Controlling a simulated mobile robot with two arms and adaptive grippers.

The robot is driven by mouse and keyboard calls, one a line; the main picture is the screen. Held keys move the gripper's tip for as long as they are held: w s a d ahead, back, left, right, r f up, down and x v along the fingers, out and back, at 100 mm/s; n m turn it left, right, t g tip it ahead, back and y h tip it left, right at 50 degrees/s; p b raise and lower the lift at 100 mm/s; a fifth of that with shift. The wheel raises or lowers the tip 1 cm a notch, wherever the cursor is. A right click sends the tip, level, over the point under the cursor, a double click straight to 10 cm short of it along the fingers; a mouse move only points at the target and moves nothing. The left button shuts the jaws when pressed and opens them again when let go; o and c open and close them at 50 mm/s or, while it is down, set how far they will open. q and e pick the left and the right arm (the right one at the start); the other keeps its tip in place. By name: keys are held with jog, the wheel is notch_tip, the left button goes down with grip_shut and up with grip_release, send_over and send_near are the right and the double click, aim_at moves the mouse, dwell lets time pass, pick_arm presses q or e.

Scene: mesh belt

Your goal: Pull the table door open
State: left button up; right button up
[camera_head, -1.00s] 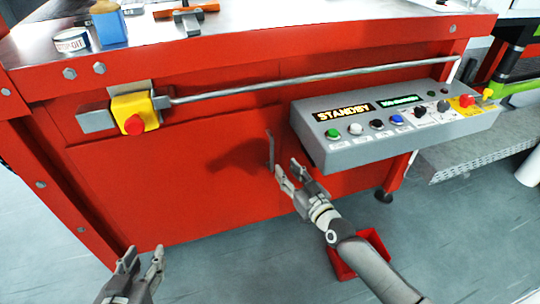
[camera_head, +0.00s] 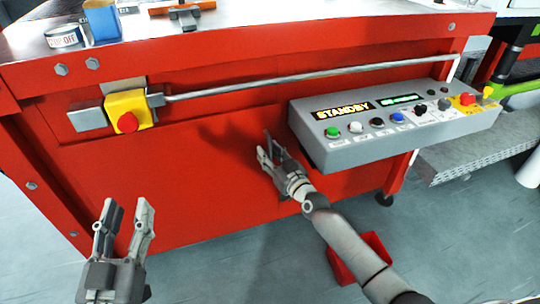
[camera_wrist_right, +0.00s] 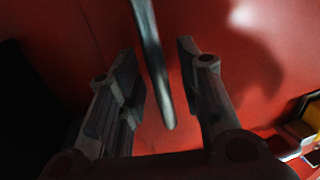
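The red door panel (camera_head: 185,190) on the front of the red table is closed as far as I can see. Its grey bar handle (camera_wrist_right: 150,55) shows between the fingers of my right gripper (camera_wrist_right: 155,75) in the wrist view. Those fingers are open, with a gap on each side of the handle. In the head view my right gripper (camera_head: 266,146) is at the door and largely hides the handle. My left gripper (camera_head: 126,208) is open and empty at the lower left, in front of the door.
A grey control box (camera_head: 395,125) with buttons juts out just right of my right gripper. A long metal rail (camera_head: 300,78) and a yellow switch with a red button (camera_head: 128,112) are above the door. A red bin (camera_head: 362,262) stands on the floor below my right arm.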

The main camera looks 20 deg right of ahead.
jog(key=shift+c, duration=0.3)
grip_shut()
